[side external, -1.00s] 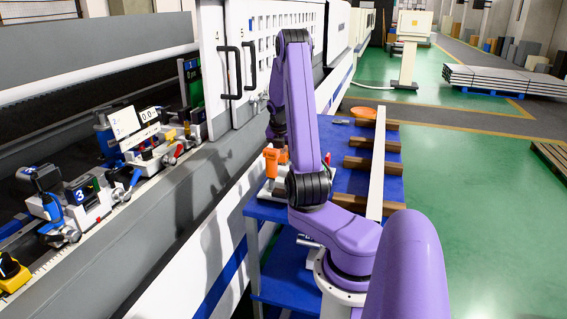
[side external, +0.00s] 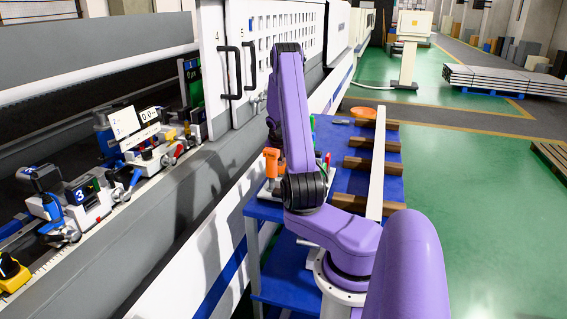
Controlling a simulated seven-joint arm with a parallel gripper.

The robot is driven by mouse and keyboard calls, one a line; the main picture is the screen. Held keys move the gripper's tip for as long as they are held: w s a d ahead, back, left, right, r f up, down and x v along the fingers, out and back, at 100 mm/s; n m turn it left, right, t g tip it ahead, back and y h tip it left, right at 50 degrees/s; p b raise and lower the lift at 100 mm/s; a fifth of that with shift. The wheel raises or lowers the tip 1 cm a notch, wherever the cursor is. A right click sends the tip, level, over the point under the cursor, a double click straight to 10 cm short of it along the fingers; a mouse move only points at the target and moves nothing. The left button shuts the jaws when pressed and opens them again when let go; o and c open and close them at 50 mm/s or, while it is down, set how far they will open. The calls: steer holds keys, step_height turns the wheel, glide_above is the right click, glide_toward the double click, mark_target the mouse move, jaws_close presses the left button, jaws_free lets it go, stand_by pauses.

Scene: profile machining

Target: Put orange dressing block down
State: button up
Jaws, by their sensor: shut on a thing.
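My gripper (side external: 273,131) hangs over the left end of the blue workbench (side external: 344,179). Only its dark body shows beside my purple forearm, and the fingers are hidden behind the arm. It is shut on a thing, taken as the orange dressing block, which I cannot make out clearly.
A long pale profile (side external: 377,165) lies across several brown wooden bars (side external: 371,164) on the bench. The white machine (side external: 238,75) with door handles borders the bench on the left. Small red and green items (side external: 327,160) show beside my arm.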

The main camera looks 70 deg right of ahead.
steer(key=shift+f, duration=0.25)
steer(key=shift+f, duration=0.15)
steer(key=o, duration=1.1)
steer(key=shift+s, duration=0.2)
steer(key=shift+s+f, duration=0.1)
steer(key=shift+s, duration=0.05)
steer(key=shift+r, duration=0.6)
steer(key=v, duration=1.2)
steer(key=shift+w, duration=0.35)
